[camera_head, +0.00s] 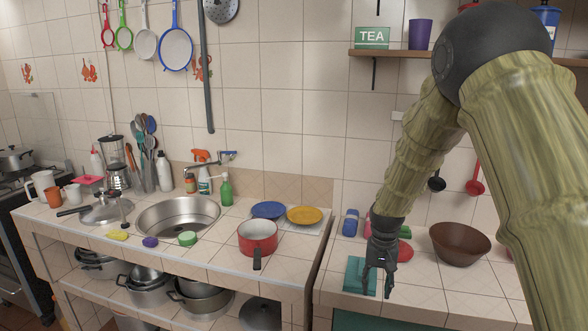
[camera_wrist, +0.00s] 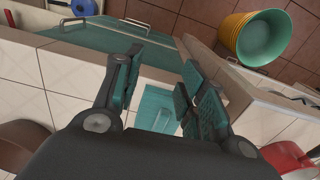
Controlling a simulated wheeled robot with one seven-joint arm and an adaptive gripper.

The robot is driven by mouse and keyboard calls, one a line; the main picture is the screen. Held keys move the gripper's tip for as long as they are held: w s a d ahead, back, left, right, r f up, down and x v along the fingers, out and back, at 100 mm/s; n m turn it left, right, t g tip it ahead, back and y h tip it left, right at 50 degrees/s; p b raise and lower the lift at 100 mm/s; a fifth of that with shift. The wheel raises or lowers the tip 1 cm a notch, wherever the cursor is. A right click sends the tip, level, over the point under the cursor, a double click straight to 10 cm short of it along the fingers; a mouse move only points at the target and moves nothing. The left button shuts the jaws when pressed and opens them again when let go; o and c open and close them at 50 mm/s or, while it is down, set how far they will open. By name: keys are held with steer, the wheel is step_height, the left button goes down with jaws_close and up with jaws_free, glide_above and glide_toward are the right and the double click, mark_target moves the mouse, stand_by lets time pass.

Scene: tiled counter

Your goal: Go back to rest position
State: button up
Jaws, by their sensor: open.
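My gripper (camera_head: 378,288) hangs fingers-down over the right-hand tiled counter in the head view. In the wrist view my gripper (camera_wrist: 160,88) has its two fingers spread apart, with nothing held between them. A flat teal item (camera_head: 354,275) lies on the counter just behind and left of the fingers. A teal item with a light strip (camera_wrist: 156,108) shows between the fingers in the wrist view. I cannot tell whether the fingers touch it.
A brown bowl (camera_head: 460,244) stands right of my gripper, and a blue item (camera_head: 350,222) is at its left. A red pot (camera_head: 257,238) is on the sink counter. A shelf (camera_head: 400,53) is above. Stacked buckets (camera_wrist: 254,38) are on the floor.

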steer(key=s+f, duration=1)
steer(key=f, duration=0.6)
steer(key=s+f+n, duration=0.1)
steer(key=s+f, duration=0.6)
steer(key=s, duration=0.3)
steer(key=s+f+n, duration=0.1)
steer(key=s+f, duration=0.5)
steer(key=s, duration=0.4)
steer(key=s+f, duration=0.2)
steer(key=s, duration=1.4)
steer(key=shift+s+a+f+n, duration=0.2)
steer(key=shift+s+f+n, duration=0.1)
steer(key=shift+s+f, duration=0.05)
steer(key=shift+c, duration=0.6)
